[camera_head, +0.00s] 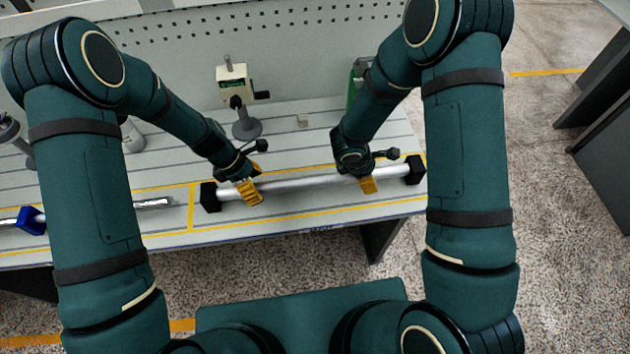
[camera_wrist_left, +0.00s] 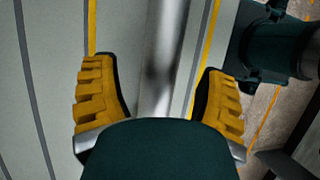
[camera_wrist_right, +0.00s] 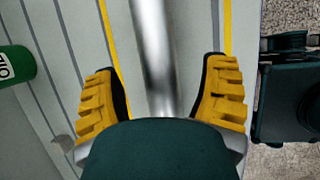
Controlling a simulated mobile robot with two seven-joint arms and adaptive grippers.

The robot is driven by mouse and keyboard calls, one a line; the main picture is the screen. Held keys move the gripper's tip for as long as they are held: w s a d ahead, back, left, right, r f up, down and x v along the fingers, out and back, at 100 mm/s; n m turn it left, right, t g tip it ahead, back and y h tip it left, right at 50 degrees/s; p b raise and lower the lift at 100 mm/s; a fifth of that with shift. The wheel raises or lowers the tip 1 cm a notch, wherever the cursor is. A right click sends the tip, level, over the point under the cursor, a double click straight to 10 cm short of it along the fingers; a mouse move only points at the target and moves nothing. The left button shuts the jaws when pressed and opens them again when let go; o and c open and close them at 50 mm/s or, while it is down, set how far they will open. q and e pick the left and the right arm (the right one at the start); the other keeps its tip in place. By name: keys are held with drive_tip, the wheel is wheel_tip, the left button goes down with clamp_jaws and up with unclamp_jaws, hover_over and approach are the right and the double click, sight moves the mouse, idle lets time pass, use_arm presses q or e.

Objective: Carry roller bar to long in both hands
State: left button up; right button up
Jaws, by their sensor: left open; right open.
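The roller bar (camera_head: 300,185) is a silver rod with black end blocks, lying on the workbench inside a yellow-outlined zone. My left gripper (camera_head: 249,190) is open near the bar's left part. In the left wrist view the bar (camera_wrist_left: 163,60) runs between its yellow fingers (camera_wrist_left: 160,95), with a gap on both sides. My right gripper (camera_head: 369,184) is open near the bar's right end. In the right wrist view the bar (camera_wrist_right: 153,55) passes between its fingers (camera_wrist_right: 162,90), not gripped. The stretches of bar under the grippers are partly hidden in the head view.
A cream device on a grey stand (camera_head: 234,90) is at the back of the bench (camera_head: 300,215), with a small block (camera_head: 303,120) beside it. A green oil container (camera_wrist_right: 15,65) is behind my right gripper. Another rod with a blue block (camera_head: 31,220) lies at left.

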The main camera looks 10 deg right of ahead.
use_arm(q)
drive_tip(key=shift+x, duration=1.05)
use_arm(e)
drive_tip(key=shift+x, duration=1)
use_arm(q)
drive_tip(key=shift+c, duration=0.3)
use_arm(e)
drive_tip(key=shift+c, duration=0.3)
use_arm(q)
clamp_jaws()
use_arm(e)
clamp_jaws()
